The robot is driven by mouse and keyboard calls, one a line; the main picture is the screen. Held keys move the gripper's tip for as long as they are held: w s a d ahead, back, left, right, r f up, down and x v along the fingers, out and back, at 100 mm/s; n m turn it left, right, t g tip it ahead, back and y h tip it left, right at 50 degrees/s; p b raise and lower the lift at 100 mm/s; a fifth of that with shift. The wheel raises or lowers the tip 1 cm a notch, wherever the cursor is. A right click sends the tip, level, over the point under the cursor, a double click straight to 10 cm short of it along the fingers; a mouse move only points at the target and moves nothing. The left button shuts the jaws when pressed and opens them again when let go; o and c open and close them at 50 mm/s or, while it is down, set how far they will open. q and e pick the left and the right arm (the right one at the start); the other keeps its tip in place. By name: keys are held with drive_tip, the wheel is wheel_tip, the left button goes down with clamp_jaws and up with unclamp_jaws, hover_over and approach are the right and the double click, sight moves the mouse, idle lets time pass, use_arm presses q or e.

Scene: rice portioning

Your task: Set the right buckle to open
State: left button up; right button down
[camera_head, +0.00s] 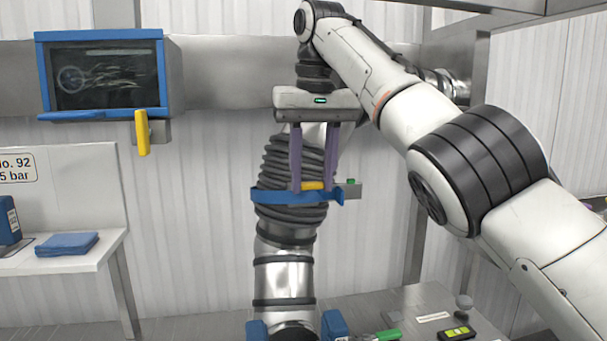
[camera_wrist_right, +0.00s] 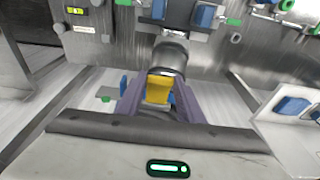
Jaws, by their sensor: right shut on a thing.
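The right buckle has a yellow lever (camera_head: 312,186) on a blue band (camera_head: 272,196) that runs around a black ribbed hose (camera_head: 283,216). A small grey bracket (camera_head: 352,192) with a green top sits at its right. My right gripper (camera_head: 313,187) reaches down from above with purple fingers, one on each side of the lever, and is shut on it. In the right wrist view the yellow lever (camera_wrist_right: 159,89) shows between the two purple fingers (camera_wrist_right: 158,98). Finger contact is partly hidden in the head view. My left gripper is not in view.
Another yellow lever (camera_head: 142,132) hangs below a blue-framed window (camera_head: 105,75) at the left. A white shelf (camera_head: 60,262) holds a folded blue cloth (camera_head: 67,244). A metal pipe (camera_head: 284,277) continues below the hose. A grey panel (camera_head: 425,306) with controls lies at the lower right.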

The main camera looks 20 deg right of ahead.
drive_tip(key=shift+r, duration=0.1)
idle(0.4)
drive_tip(key=c, duration=1.2)
unclamp_jaws()
drive_tip(key=shift+w, duration=0.1)
drive_tip(key=shift+f, duration=0.2)
